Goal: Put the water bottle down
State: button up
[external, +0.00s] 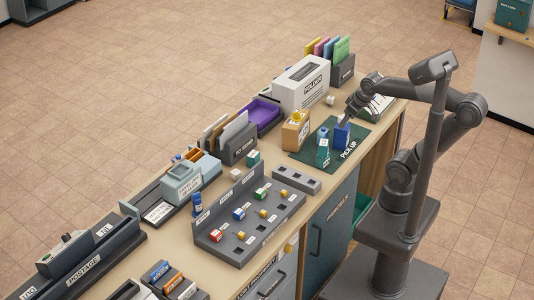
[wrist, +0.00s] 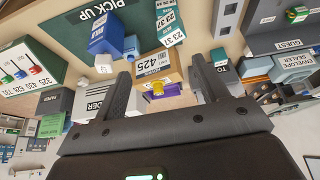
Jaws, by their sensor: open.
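In the wrist view a teal item with number labels (wrist: 170,30) shows at the top, cut off by the frame edge. My gripper (external: 347,116) is low over the back of the mat, just behind a blue box (external: 342,136), to the right of the bottle. In the wrist view its fingers (wrist: 162,68) are spread with nothing held between them. The tan box 425 (wrist: 155,68) shows beyond the gap.
The tan box with a yellow top (external: 295,134) stands left of the mat. A white FOLDER box (external: 301,83) is behind it. A grey slotted block (external: 297,180) and a peg rack (external: 247,218) lie toward the front left. The mat's front left part is bare.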

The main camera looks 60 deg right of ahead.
jog(key=shift+s+a+t, duration=0.15)
jog(key=shift+s+a, duration=0.1)
jog(key=shift+s, duration=0.3)
jog(key=shift+s+a+t, duration=0.15)
jog(key=shift+s+a, duration=0.05)
jog(key=shift+s, duration=0.5)
jog(key=shift+c, duration=2.2)
